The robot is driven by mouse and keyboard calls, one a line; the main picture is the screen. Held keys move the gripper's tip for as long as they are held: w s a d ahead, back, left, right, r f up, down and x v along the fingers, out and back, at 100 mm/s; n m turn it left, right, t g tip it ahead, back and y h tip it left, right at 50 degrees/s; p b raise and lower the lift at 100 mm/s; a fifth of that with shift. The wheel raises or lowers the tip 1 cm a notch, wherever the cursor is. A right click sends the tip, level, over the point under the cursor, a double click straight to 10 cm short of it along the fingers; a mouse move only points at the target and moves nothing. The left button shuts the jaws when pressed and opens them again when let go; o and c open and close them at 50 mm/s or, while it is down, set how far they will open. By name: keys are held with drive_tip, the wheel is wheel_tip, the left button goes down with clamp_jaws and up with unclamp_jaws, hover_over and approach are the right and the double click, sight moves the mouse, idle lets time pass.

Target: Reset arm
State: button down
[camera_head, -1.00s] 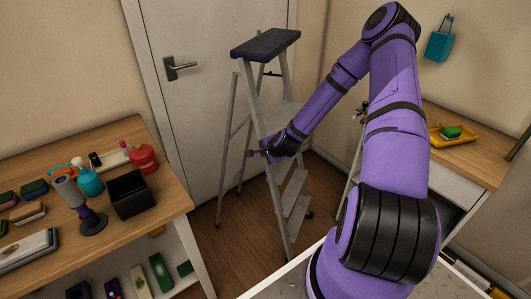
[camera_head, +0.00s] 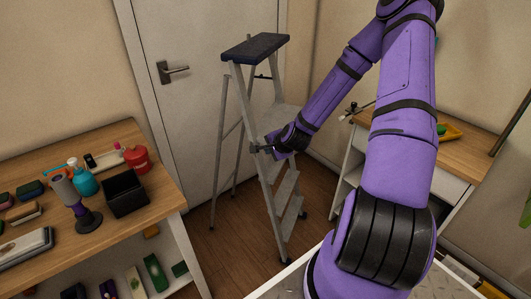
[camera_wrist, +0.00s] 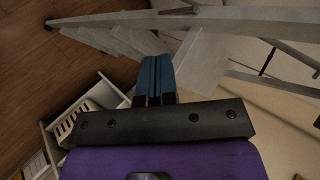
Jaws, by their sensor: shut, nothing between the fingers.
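My purple arm reaches up and then down to the left in the head view. My gripper (camera_head: 262,149) is at its far end, in front of the grey stepladder (camera_head: 262,170). In the wrist view my gripper (camera_wrist: 156,78) has its two dark blue fingers pressed together with nothing between them. The stepladder's steps (camera_wrist: 200,60) show just beyond the fingertips there. I cannot tell whether the fingers touch the ladder.
A wooden shelf unit (camera_head: 160,178) at the left bears bottles, a black box (camera_head: 125,193) and several small items. A wooden-topped unit (camera_head: 470,150) with a yellow tray (camera_head: 452,132) stands at the right. A closed door (camera_head: 190,120) is behind the ladder. Some floor shows between.

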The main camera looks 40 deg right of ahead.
drive_tip(key=s+a+r+n+g, duration=0.1)
drive_tip(key=s+a+r+n, duration=0.25)
drive_tip(key=r, duration=0.45)
drive_tip(key=s+a+r+n+g+h, duration=0.1)
drive_tip(key=s+a+r+n, duration=0.3)
drive_tip(key=r, duration=0.5)
drive_tip(key=s+a+r+n+g, duration=0.1)
drive_tip(key=s+a+r+n, duration=0.15)
drive_tip(key=r+n, duration=0.4)
drive_tip(key=s+a+r+n, duration=0.2)
drive_tip(key=s+a+r, duration=0.1)
drive_tip(key=s+r, duration=0.4)
drive_tip(key=s+a+r+n+y, duration=0.1)
drive_tip(key=s+a+r+n, duration=0.1)
drive_tip(key=s+r, duration=0.6)
drive_tip(key=s+a, duration=0.1)
drive_tip(key=s, duration=0.3)
drive_tip(key=shift+a+g, duration=0.4)
drive_tip(key=shift+s+r, duration=0.1)
